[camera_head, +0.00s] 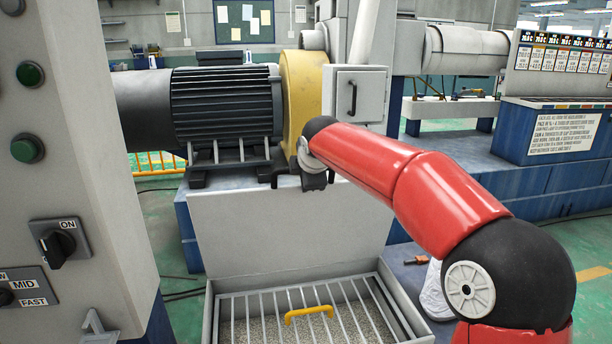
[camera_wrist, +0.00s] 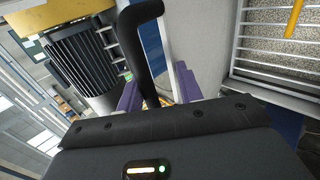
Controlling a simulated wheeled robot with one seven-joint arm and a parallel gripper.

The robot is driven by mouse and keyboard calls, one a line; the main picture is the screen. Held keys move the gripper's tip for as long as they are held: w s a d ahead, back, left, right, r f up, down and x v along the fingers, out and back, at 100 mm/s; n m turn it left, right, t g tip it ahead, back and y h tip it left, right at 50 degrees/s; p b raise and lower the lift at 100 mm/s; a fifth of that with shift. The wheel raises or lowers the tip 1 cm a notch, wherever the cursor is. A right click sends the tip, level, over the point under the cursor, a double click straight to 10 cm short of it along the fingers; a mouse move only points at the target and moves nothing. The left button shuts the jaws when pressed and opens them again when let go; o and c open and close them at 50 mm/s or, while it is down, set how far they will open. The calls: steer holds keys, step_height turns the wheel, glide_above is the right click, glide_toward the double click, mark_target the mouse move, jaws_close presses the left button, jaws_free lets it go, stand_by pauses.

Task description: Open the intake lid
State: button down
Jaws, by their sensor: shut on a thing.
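The intake lid (camera_head: 285,232) is a light grey panel standing upright at the back of the intake box (camera_head: 212,310). The open box shows a metal grate with a yellow handle (camera_head: 310,313) over grey granules. My gripper (camera_wrist: 160,92) has purple fingers around a black bent lid handle (camera_wrist: 150,48) and is shut on it. In the head view my red arm reaches to the lid's top edge. The lid's pale surface also shows in the wrist view (camera_wrist: 205,45).
A large dark motor (camera_head: 225,105) with a yellow guard (camera_head: 300,90) stands behind the lid. A grey control cabinet (camera_head: 85,160) with green buttons and knobs is close on the left. A grey box with a black handle (camera_head: 356,95) is behind my arm. Blue machine bases stand at right.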

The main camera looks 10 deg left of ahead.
steer(key=c, duration=1.4)
jaws_free()
steer(key=shift+f, duration=0.65)
steer(key=shift+w, duration=0.1)
steer(key=shift+r, duration=0.1)
steer(key=v, duration=0.7)
steer(key=shift+s+r, duration=0.2)
steer(key=shift+r, duration=0.2)
steer(key=shift+d, duration=0.1)
steer(key=s+d+f+m+g+h, duration=0.1)
steer(key=s+d+f+m, duration=0.5)
steer(key=s, duration=0.5)
steer(key=s+d+f+m+g+h, duration=0.1)
steer(key=s+d+f+m, duration=0.4)
steer(key=s+d+m, duration=0.3)
steer(key=s+d+f+m+g+h, duration=0.1)
steer(key=s+d+f+m, duration=0.5)
steer(key=s, duration=0.9)
steer(key=shift+s+d+f+m+g, duration=0.3)
steer(key=shift+d+m, duration=0.5)
